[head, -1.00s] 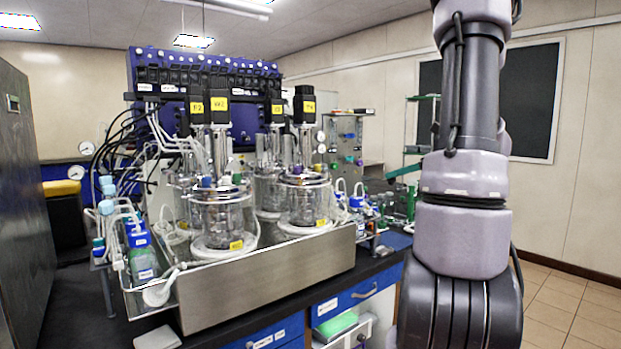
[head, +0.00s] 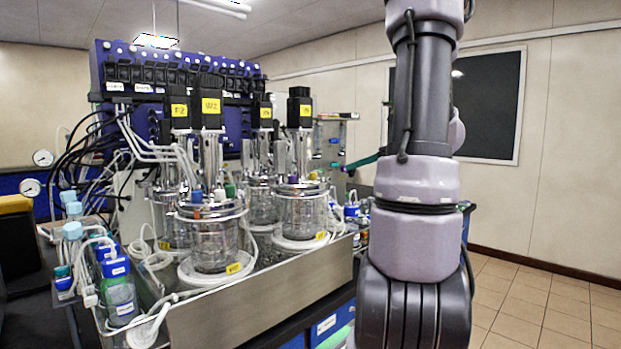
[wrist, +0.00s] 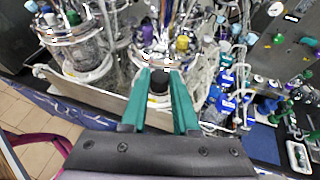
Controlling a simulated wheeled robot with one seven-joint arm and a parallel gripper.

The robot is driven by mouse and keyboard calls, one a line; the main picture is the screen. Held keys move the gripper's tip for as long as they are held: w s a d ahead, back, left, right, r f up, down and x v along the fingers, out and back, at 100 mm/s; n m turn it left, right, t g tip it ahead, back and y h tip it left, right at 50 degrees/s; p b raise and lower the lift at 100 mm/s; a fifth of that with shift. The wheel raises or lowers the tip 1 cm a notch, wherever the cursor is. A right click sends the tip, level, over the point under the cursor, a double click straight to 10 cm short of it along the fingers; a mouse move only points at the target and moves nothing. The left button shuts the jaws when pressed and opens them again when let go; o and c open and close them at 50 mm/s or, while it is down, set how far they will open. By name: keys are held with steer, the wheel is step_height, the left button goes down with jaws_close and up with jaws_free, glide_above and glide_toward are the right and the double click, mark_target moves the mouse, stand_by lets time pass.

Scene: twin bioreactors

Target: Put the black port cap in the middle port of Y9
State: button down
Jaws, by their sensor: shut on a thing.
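In the wrist view my gripper (wrist: 159,74) has two teal fingers shut on the black port cap (wrist: 158,84), which sits between their tips. Several glass vessels with metal lids stand in a steel tray; a front left vessel (head: 213,245) and a front right vessel (head: 300,213) show clearly. Yellow tags (head: 211,105) are on the black motor tops, but I cannot tell for certain which reads Y9. Small coloured caps stand on the lids. I cannot make out an empty middle port. The held cap is apart from the lids.
The steel tray's front wall (head: 262,300) edges the bench. Blue-capped bottles (head: 118,285) and tubing crowd the left. More bottles (wrist: 222,100) stand right of the vessels in the wrist view. The tiled floor (head: 530,305) at right is clear.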

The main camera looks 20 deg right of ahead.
steer(key=w+a, duration=0.2)
steer(key=w, duration=0.1)
steer(key=w+a, duration=0.2)
steer(key=w, duration=0.2)
steer(key=w+a, duration=0.3)
steer(key=shift+w+a, duration=0.1)
steer(key=shift+w, duration=0.05)
steer(key=shift+w+a, duration=0.35)
steer(key=shift+w, duration=0.1)
steer(key=shift+s+d+f, duration=0.1)
steer(key=shift+f, duration=1.65)
steer(key=shift+f, duration=0.15)
steer(key=c, duration=0.7)
jaws_free()
steer(key=shift+o, duration=0.2)
